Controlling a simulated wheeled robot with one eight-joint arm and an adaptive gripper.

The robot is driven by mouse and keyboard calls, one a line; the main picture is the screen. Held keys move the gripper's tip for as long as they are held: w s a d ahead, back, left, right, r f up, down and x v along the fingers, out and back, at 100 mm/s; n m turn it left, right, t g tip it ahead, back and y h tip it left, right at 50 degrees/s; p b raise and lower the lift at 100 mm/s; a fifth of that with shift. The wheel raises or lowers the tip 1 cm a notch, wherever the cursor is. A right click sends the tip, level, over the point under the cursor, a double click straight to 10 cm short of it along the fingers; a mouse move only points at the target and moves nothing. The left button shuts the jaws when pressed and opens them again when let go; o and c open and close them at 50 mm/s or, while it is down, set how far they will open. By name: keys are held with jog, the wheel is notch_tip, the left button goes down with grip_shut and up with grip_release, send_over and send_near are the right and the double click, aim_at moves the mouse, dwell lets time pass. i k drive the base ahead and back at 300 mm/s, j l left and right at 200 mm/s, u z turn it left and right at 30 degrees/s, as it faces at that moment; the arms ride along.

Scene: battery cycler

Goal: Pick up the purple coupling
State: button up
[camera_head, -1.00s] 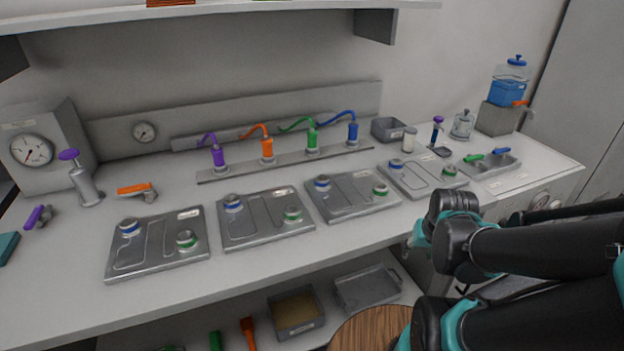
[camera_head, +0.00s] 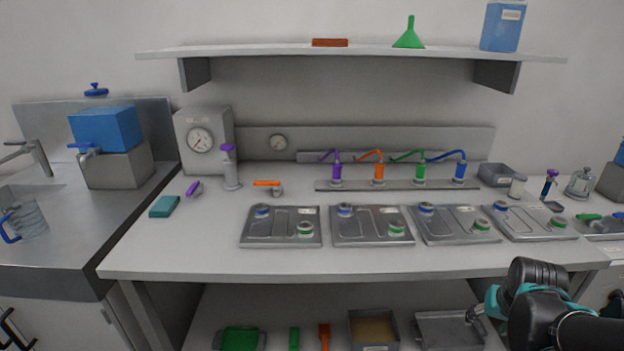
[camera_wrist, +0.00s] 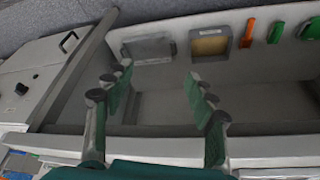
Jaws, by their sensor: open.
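The purple coupling (camera_head: 337,172) stands upright at the left end of a row of coloured couplings on a rail at the back of the bench. A purple hose curls from its top. My gripper (camera_wrist: 158,80) is open and empty in the wrist view, with its fingers spread over the space by the lower shelf. In the head view my arm is at the lower right, well apart from the coupling, and the fingers are mostly hidden. The coupling is not seen in the wrist view.
Orange (camera_head: 379,172), green (camera_head: 420,172) and blue (camera_head: 459,171) couplings share the rail. Several metal plates lie in front of it. A purple-topped pump (camera_head: 230,168) and an orange-handled valve (camera_head: 268,186) stand to the left. An upper shelf (camera_head: 440,51) overhangs the back.

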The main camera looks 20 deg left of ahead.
aim_at(337, 166)
jog(key=k+j+u, duration=0.1)
jog(key=u, duration=0.35)
jog(key=k+j+u, duration=0.15)
jog(key=u, duration=0.3)
jog(key=k, duration=0.05)
